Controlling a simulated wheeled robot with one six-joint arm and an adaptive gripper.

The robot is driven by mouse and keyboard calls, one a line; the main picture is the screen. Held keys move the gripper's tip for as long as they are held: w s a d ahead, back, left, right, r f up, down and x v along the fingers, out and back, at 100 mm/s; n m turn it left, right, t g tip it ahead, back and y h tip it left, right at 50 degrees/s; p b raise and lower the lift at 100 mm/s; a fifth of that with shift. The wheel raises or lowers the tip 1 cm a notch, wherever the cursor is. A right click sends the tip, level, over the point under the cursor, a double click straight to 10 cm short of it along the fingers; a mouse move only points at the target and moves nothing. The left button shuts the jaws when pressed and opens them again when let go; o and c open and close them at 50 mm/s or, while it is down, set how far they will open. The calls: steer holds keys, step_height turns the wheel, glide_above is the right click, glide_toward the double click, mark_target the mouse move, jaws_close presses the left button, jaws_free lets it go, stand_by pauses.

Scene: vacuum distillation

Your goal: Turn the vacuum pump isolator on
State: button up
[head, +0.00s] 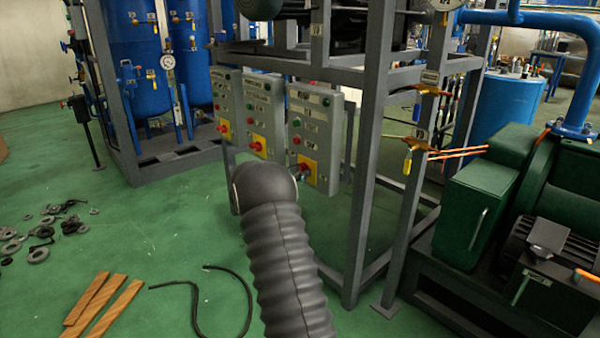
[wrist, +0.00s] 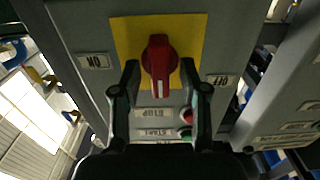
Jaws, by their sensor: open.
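The isolator is a red rotary knob (wrist: 160,58) on a yellow plate (wrist: 126,38) on a grey control panel. The wrist view is upside down; an ON label (wrist: 95,61) lies left of the knob and an OFF label (wrist: 222,80) right. The knob's white mark points down in the picture, between the labels. My gripper (wrist: 160,70) is open, one finger on each side of the knob, with small gaps showing. In the head view the nearest panel (head: 313,108) carries its yellow plate (head: 307,170); my dark arm partly hides the gripper there.
Two similar panels, the middle one (head: 263,98) and the far one (head: 224,88), stand to the left. A grey frame post (head: 365,190) rises just right. Green machinery (head: 475,210) stands at right. Wooden strips (head: 105,305) and a black hose (head: 195,290) lie on the green floor.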

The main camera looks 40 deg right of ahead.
jaws_close()
steer(key=shift+b, duration=0.3)
steer(key=m+b, duration=0.3)
steer(key=m, duration=0.3)
steer(key=m+b, duration=0.4)
steer(key=m, duration=0.2)
steer(key=m+b, duration=0.3)
steer(key=m, duration=0.2)
steer(key=shift+s+f+m, duration=0.3)
steer(key=shift+m, duration=0.1)
stand_by(0.4)
